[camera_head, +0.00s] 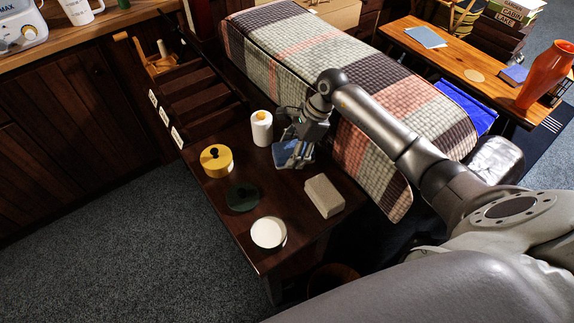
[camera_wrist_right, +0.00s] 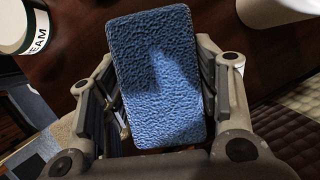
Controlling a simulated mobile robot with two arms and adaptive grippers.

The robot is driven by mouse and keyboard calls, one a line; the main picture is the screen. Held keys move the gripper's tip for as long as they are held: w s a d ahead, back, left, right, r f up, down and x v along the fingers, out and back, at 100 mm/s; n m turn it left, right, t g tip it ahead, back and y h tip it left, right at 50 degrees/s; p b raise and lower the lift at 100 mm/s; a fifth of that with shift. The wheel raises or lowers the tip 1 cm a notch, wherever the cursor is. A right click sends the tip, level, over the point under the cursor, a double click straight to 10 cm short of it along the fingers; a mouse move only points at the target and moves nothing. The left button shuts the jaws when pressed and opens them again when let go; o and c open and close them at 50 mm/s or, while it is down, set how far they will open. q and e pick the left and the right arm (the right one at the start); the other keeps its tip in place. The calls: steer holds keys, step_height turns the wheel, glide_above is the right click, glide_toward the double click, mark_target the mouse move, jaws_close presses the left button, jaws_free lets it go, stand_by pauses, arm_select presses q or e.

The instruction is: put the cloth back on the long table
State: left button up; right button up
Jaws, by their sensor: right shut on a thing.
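A blue, rough-textured rectangular cloth (camera_wrist_right: 155,75) is between the fingers of my right gripper (camera_head: 298,147), which is shut on it. In the head view the cloth (camera_head: 287,156) shows below the fingers, over the dark wooden table (camera_head: 215,190); I cannot tell whether it touches the top. A long orange-brown wooden table (camera_head: 455,60) stands at the upper right, with a light blue flat piece (camera_head: 426,37) and a darker blue one (camera_head: 515,74) on it. My left gripper is not in view.
Around my right gripper on the dark table are a white bottle (camera_head: 261,130), yellow pot (camera_head: 216,161), dark green disc (camera_head: 242,197), white round lid (camera_head: 268,233) and beige block (camera_head: 324,195). A plaid-covered bed (camera_head: 330,60) lies between the tables. An orange vase (camera_head: 546,75) stands on the long table.

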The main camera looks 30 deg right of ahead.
steer(key=shift+w+a+f, duration=0.25)
steer(key=shift+w+f, duration=0.25)
steer(key=shift+f, duration=0.15)
steer(key=shift+w+a+f+b, duration=0.2)
steer(key=shift+f+b, duration=0.15)
steer(key=shift+b, duration=0.25)
step_height(320, 180, down, 3)
steer(key=shift+a+r+b, duration=0.15)
steer(key=shift+r+b, duration=0.05)
steer(key=shift+b, duration=0.55)
steer(key=shift+w+f, duration=0.1)
steer(key=shift+f, duration=0.25)
steer(key=o, duration=0.9)
steer(key=shift+f, duration=0.1)
